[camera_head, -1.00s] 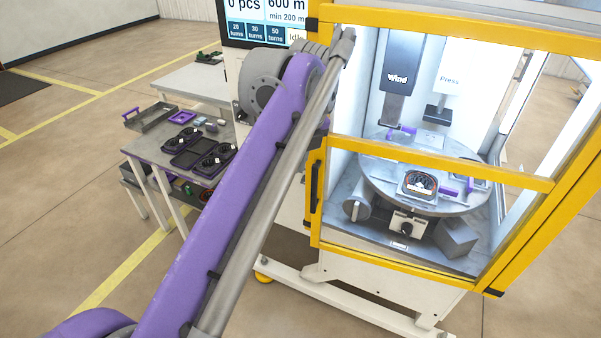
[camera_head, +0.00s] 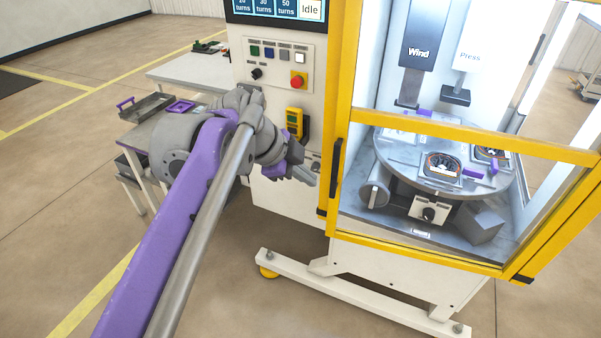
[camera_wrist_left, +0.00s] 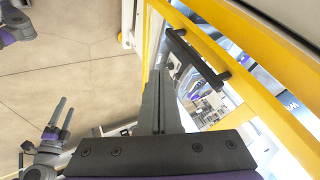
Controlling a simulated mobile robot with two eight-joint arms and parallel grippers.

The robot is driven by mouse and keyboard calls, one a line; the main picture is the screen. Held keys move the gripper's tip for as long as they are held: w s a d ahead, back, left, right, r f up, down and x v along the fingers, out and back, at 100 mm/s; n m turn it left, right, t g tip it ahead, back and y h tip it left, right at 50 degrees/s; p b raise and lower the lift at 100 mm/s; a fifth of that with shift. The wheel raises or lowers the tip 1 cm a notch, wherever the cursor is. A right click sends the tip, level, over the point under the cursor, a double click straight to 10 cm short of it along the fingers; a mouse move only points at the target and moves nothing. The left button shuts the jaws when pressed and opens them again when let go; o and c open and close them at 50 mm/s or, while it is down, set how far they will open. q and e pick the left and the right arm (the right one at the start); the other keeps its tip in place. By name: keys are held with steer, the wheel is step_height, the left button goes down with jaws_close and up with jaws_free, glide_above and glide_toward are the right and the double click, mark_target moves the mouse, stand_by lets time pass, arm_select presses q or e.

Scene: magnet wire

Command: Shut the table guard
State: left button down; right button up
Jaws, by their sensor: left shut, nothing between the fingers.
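The table guard (camera_head: 440,124) is a yellow-framed clear door across the front of the winding machine. I cannot tell whether it is fully closed. Its black vertical handle (camera_head: 335,166) is on the left edge; the handle also shows in the left wrist view (camera_wrist_left: 195,58). My left gripper (camera_head: 306,176) is shut and empty, just left of the handle and apart from it. In the left wrist view its closed fingers (camera_wrist_left: 160,85) point towards the guard's frame. My right gripper (camera_wrist_left: 64,108) shows small at the left of the wrist view; its jaw state is unclear.
Behind the guard is a round table (camera_head: 400,160) with wound parts, under the Wind and Press heads. A bench with trays (camera_head: 150,107) stands at the left. The floor is clear in front.

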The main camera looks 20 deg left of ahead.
arm_select(q)
steer(key=w+f, duration=0.1)
steer(key=w, duration=0.1)
steer(key=w+d+f, duration=0.1)
steer(key=w+f, duration=0.1)
steer(key=w, duration=0.1)
steer(key=w+d+f, duration=0.1)
steer(key=w+f, duration=0.1)
steer(key=shift+w+f, duration=0.1)
steer(key=shift+w, duration=0.05)
arm_select(e)
steer(key=shift+f, duration=0.15)
arm_select(q)
steer(key=shift+a, duration=0.1)
